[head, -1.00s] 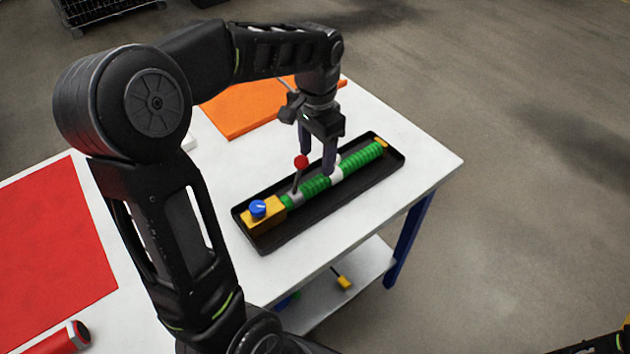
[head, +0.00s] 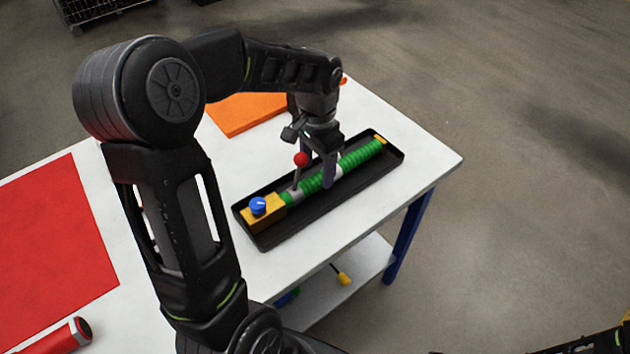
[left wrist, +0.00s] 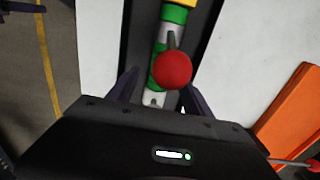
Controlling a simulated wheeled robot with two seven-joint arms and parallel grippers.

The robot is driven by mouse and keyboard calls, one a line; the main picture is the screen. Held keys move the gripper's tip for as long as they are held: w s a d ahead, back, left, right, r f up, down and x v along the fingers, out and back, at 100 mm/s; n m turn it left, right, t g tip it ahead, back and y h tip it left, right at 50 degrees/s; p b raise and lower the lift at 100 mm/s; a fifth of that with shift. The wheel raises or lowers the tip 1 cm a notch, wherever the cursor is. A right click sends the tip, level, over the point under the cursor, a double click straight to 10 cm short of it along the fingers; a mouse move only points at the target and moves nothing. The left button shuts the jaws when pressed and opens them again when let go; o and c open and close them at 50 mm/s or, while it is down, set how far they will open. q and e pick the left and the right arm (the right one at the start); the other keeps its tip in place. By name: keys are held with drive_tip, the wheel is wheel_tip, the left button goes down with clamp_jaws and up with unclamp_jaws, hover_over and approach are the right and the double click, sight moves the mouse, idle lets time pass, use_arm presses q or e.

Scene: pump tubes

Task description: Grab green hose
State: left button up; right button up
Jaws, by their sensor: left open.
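The green ribbed hose (head: 361,155) lies lengthwise in a black tray (head: 262,243) on the white table, with pale fittings along it. A yellow block with a blue knob (head: 258,207) sits at its near-left end. A lever with a red ball (head: 302,159) rises from the fitting by that block. My left gripper (head: 321,182) is open, pointing down over the middle of the hose. In the left wrist view its fingers (left wrist: 162,82) stand on either side of the tube, and the red ball (left wrist: 172,70) hides part of it. I cannot tell whether the fingers touch it.
An orange sheet (head: 240,113) lies behind the tray and a red sheet (head: 50,250) at the left. A red cylinder (head: 65,337) lies near the front left. A lower shelf (head: 330,300) holds small parts. The table's right edge is close to the tray.

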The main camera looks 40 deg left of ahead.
sight(318, 177)
use_arm(q)
drive_tip(key=shift+f, duration=1.5)
clamp_jaws()
